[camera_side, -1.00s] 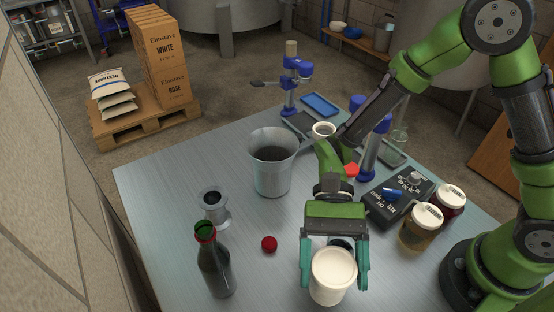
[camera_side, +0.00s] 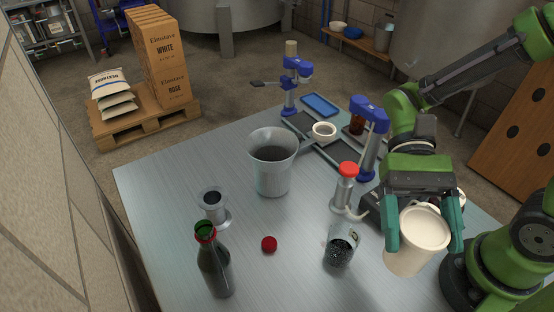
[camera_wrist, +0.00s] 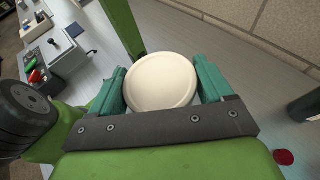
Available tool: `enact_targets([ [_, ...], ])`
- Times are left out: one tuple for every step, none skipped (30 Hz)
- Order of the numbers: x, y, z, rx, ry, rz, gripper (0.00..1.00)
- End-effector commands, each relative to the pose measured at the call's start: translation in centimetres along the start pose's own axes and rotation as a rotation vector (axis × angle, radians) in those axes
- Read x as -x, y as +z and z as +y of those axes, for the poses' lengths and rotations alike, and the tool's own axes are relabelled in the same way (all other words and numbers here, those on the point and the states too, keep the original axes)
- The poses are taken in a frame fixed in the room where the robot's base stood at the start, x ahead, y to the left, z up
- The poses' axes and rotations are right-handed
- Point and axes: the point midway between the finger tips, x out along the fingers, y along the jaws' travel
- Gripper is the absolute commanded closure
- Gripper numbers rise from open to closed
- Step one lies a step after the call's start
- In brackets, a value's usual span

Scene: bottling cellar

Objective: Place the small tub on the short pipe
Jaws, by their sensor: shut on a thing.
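The small tub is a cream-white tub (camera_side: 412,258) with a flat round lid. My gripper (camera_side: 424,240) is shut on it, one green finger on each side, at the right of the side view. The tub is close to upright and appears to be held above the table. In the wrist view the tub's lid (camera_wrist: 160,82) fills the space between the fingers. What looks like the short pipe (camera_side: 214,206) is a grey metal piece with a dark round opening. It stands upright at the left of the table, well apart from the tub, and nothing is on it.
A green bottle (camera_side: 214,268) stands close to the pipe. Blue-clamped stands (camera_side: 370,135) are behind.

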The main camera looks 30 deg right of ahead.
Motion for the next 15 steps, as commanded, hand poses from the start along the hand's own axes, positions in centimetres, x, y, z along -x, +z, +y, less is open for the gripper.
enact_targets([
  [0.5,1.0,-0.1,0.003,-0.003,0.005,0.68],
  [0.7,1.6,0.0,0.002,-0.003,0.006,0.68],
  [0.9,2.2,0.0,0.001,-0.003,0.004,0.68],
  [1.1,2.6,0.0,0.001,-0.001,0.005,0.68],
  [1.3,3.1,0.0,0.0,-0.002,0.003,0.68],
  [1.6,3.7,0.0,-0.001,-0.001,0.004,0.68],
  [1.8,4.2,0.0,-0.001,-0.002,0.003,0.68],
  [1.9,4.1,-0.4,-0.01,-0.015,0.0,0.68],
  [2.0,3.8,-1.1,-0.023,-0.038,-0.003,0.68],
  [2.2,3.7,-1.6,-0.032,-0.057,-0.004,0.68],
  [2.3,3.6,-2.2,-0.041,-0.076,-0.004,0.68],
  [2.5,3.4,-2.9,-0.053,-0.103,-0.005,0.68],
  [2.7,3.2,-3.5,-0.063,-0.125,-0.004,0.68],
  [2.9,3.1,-4.0,-0.074,-0.146,-0.005,0.68],
  [3.2,2.9,-4.9,-0.09,-0.18,-0.006,0.68],
])
